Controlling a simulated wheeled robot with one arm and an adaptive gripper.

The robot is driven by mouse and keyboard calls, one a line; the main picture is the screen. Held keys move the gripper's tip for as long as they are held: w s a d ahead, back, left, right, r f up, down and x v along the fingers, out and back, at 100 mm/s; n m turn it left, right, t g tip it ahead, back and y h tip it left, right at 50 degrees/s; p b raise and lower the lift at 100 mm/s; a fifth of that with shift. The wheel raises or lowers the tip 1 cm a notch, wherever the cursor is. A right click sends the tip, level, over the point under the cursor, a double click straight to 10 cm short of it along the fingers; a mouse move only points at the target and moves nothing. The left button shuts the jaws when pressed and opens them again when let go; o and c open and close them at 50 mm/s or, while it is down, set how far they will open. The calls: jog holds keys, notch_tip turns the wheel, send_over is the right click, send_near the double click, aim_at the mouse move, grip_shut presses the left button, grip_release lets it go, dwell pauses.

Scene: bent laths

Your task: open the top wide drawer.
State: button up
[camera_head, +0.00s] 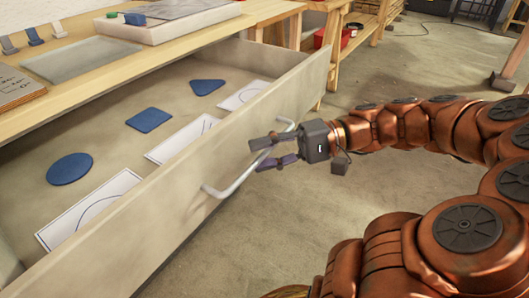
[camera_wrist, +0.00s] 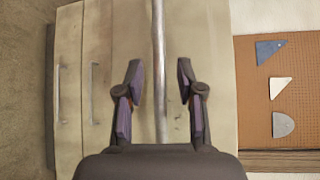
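The top wide drawer (camera_head: 135,245) is pulled out of the bench in the head view, with its inside showing. Its pale bar handle (camera_head: 238,180) runs along the outer face of the front panel. In the wrist view, the handle (camera_wrist: 160,110) runs between the two fingers of my gripper (camera_wrist: 159,68), with a visible gap on each side. The fingers are apart and not closed on the bar. The drawer front (camera_wrist: 210,60) also shows there.
The drawer holds a blue disc (camera_head: 69,168), a blue square (camera_head: 149,120), a blue triangle (camera_head: 207,86) and white outlined cards (camera_head: 90,208). The wooden benchtop (camera_head: 110,70) is above. Two more handles (camera_wrist: 94,93) show in the wrist view. Concrete floor (camera_head: 400,70) is open to the right.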

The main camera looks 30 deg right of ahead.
jog(key=v, duration=1.2)
dwell(0.6)
jog(key=s+a+r+n+g+h+p, duration=0.2)
jog(key=a+r+g+h+p, duration=0.15)
jog(key=a+r+p, duration=0.45)
jog(key=s+a+r+n+g+h+p, duration=0.1)
jog(key=a+r+g+h+p, duration=0.25)
jog(key=a+p, duration=0.75)
jog(key=s+d+r+n+h+p, duration=0.2)
jog(key=s+r+h+p, duration=0.6)
jog(key=p, duration=1.2)
notch_tip(320, 180, up, 4)
jog(key=shift+s+d+r+h, duration=0.1)
jog(key=shift+s+d+h, duration=0.2)
jog(key=shift+d, duration=0.4)
jog(key=shift+d, duration=0.15)
